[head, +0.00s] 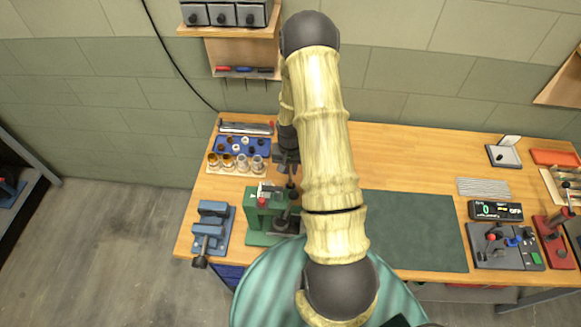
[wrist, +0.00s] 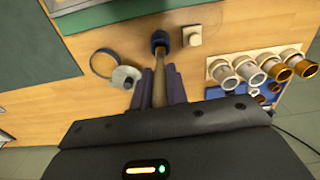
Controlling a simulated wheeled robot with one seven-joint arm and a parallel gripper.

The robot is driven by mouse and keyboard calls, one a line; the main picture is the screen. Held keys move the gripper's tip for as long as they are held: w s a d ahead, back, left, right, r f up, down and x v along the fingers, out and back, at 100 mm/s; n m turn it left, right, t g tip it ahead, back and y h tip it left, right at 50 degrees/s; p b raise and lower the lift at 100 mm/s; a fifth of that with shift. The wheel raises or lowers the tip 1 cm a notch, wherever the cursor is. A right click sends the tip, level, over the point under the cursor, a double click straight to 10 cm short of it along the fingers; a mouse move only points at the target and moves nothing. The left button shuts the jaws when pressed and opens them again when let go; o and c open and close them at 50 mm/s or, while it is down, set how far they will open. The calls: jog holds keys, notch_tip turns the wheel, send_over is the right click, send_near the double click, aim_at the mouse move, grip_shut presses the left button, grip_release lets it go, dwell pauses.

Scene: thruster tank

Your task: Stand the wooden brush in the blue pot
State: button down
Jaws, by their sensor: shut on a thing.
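In the wrist view my gripper (wrist: 158,78) is shut on the wooden brush (wrist: 160,90). Its pale brown handle runs between the two dark purple fingers towards the blue pot (wrist: 160,40). The pot is small, dark and round. The brush's far end overlaps the pot in this view; I cannot tell whether it is inside the rim or only in front of it. In the head view my gripper (head: 289,170) is partly covered by my arm, over the left part of the bench, and I cannot make out the pot there.
A pale knobbed block (wrist: 192,36) stands just right of the pot. A ring (wrist: 92,64) and a grey round piece (wrist: 126,78) lie to its left. A rack of cylinders (head: 235,163), a green fixture (head: 262,217) and a blue vise (head: 211,228) surround the work area.

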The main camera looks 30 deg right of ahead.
aim_at(291, 178)
jog(key=shift+f+b, duration=2)
jog(key=shift+f, duration=1.05)
jog(key=c, duration=1.3)
grip_release()
notch_tip(291, 178, up, 18)
jog(key=b, duration=0.4)
jog(key=shift+f, duration=0.25)
jog(key=shift+a, duration=0.1)
